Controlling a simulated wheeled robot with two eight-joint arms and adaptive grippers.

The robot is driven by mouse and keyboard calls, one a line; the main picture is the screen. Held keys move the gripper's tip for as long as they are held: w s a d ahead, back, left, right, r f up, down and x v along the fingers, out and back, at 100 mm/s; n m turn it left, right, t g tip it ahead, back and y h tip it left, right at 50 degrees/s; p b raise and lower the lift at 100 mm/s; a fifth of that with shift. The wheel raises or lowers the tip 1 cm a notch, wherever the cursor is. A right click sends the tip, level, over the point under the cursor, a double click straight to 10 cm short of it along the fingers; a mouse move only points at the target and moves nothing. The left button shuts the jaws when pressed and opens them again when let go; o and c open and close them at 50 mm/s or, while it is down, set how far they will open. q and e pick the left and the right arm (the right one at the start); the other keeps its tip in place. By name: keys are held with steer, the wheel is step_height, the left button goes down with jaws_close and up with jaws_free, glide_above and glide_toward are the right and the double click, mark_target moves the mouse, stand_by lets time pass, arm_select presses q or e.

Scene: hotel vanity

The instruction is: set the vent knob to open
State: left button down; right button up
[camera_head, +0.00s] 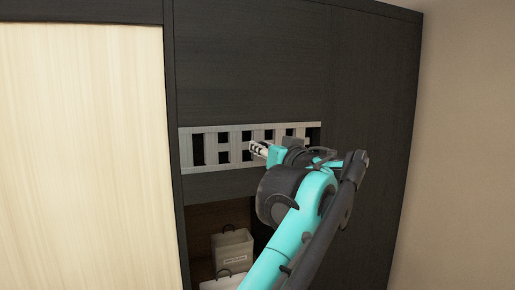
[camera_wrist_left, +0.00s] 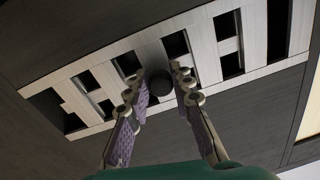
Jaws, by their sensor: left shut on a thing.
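The vent is a pale grey slotted strip (camera_head: 213,131) set in the dark cabinet front, with dark openings showing between its bars. It also crosses the left wrist view (camera_wrist_left: 204,42). The vent knob (camera_wrist_left: 159,86) is a dark round knob at the middle of the strip. My left gripper (camera_head: 259,149) is at the vent's lower right part and hides the knob in the head view. In the left wrist view its two fingers (camera_wrist_left: 158,80) stand on either side of the knob, shut on it. The knob's pointer or any marking cannot be made out. My right gripper is out of view.
Below the vent is an open compartment with a light labelled basket (camera_head: 232,250) and another basket (camera_head: 222,283) lower down. A pale wood panel (camera_head: 80,150) is at the left. A beige wall (camera_head: 468,120) is at the right.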

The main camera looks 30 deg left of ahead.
arm_select(q)
steer(key=c, duration=1.5)
jaws_free()
steer(key=shift+o, duration=1)
steer(key=shift+w+d, duration=0.25)
steer(key=v, duration=1.2)
